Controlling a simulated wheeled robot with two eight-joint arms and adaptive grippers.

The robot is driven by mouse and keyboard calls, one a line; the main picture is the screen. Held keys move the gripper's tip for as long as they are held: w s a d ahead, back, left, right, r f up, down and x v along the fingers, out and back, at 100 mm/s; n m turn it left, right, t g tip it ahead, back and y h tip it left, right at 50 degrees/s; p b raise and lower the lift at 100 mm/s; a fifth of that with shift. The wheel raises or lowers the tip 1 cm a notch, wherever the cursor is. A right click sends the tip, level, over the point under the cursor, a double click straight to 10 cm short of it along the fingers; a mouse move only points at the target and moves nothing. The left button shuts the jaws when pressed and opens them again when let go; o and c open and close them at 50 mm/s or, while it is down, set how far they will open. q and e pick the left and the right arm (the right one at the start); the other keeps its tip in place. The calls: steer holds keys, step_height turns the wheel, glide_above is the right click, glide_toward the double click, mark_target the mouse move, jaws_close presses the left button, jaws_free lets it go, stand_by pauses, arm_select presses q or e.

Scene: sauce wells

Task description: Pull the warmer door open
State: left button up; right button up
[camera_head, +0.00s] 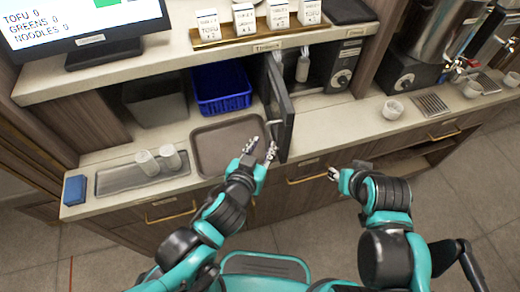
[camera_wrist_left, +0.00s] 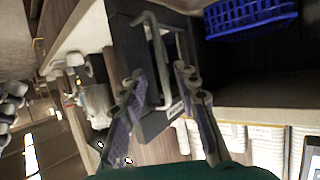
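The warmer (camera_head: 342,75) is a dark box with dials on the counter under the shelf. Its dark door (camera_head: 284,115) stands swung out towards me, seen nearly edge-on. In the left wrist view the door (camera_wrist_left: 126,45) carries a grey bar handle (camera_wrist_left: 155,60). My left gripper (camera_head: 262,148) is open at the door's left side. Its fingers (camera_wrist_left: 158,80) are apart, with the lower part of the handle appearing between them; I cannot tell whether they touch it. My right gripper (camera_head: 336,174) is in front of the counter, right of the door; its fingers are too small to read.
A brown tray (camera_head: 205,160) lies left of the door, with a blue basket (camera_head: 221,105) behind it. A grey tray (camera_head: 115,181) with two white cups is further left.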

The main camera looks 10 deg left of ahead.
arm_select(q)
steer(key=shift+v, duration=0.9)
steer(key=s+a+f+n+g+y, duration=0.2)
steer(key=a+g, duration=0.4)
steer(key=a, duration=0.7)
steer(key=shift+s+f+y, duration=0.2)
steer(key=shift+s+y, duration=0.2)
steer(key=shift+s, duration=0.15)
steer(key=shift+a, duration=0.1)
